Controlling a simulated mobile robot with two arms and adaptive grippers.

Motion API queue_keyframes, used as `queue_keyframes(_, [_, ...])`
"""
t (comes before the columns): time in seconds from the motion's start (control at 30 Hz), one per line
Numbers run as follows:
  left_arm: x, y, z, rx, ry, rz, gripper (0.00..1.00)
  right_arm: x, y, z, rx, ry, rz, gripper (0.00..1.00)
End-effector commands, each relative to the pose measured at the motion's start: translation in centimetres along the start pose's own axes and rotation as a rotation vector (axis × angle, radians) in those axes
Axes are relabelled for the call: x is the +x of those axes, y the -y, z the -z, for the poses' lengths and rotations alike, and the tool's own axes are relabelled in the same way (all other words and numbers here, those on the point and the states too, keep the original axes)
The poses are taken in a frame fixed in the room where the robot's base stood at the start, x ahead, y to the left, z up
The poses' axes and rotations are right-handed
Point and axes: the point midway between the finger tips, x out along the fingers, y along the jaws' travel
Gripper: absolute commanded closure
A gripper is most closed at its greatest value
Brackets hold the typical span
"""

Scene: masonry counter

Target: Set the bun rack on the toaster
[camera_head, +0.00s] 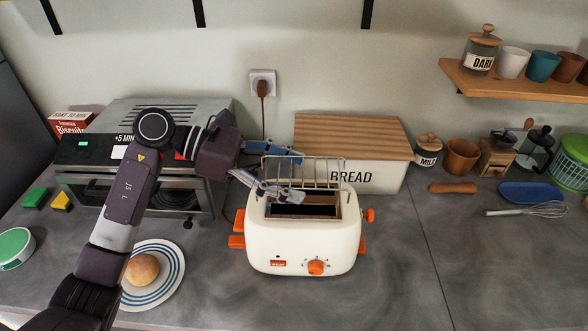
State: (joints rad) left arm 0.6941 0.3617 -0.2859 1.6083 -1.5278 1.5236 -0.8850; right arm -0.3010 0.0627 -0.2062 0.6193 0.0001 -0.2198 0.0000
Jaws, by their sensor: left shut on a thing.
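The cream toaster (301,245) with orange levers and knob stands on the grey counter, its dark slots facing up. The bun rack (318,173), a thin metal wire frame, is above the back part of the toaster's top. My left gripper (290,174) comes in from the left and is shut on the rack at its left side. Whether the rack's lower wires touch the toaster is hard to tell. Part of the rack is hidden behind the gripper's fingers. My right gripper is not in view.
A wooden-lidded bread box (378,178) stands right behind the toaster. An oven (100,178) is behind my left arm. A striped plate (170,262) with a bun (142,269) lies left of the toaster. The counter right of the toaster is clear up to a whisk (540,210).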

Motion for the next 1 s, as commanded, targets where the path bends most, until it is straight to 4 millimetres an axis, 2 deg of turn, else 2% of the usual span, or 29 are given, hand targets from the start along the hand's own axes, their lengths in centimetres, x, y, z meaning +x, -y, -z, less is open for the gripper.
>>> queue_keyframes(0.4, [1.2,0.0,2.9,-0.002,0.001,0.000,0.57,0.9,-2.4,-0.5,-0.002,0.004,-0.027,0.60])
queue_keyframes(0.6, [1.4,0.0,3.3,0.002,-0.001,-0.001,0.57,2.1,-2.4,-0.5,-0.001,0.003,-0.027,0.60])
queue_keyframes(1.0, [1.3,0.0,3.2,0.000,0.000,0.000,0.57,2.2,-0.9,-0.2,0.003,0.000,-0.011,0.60])
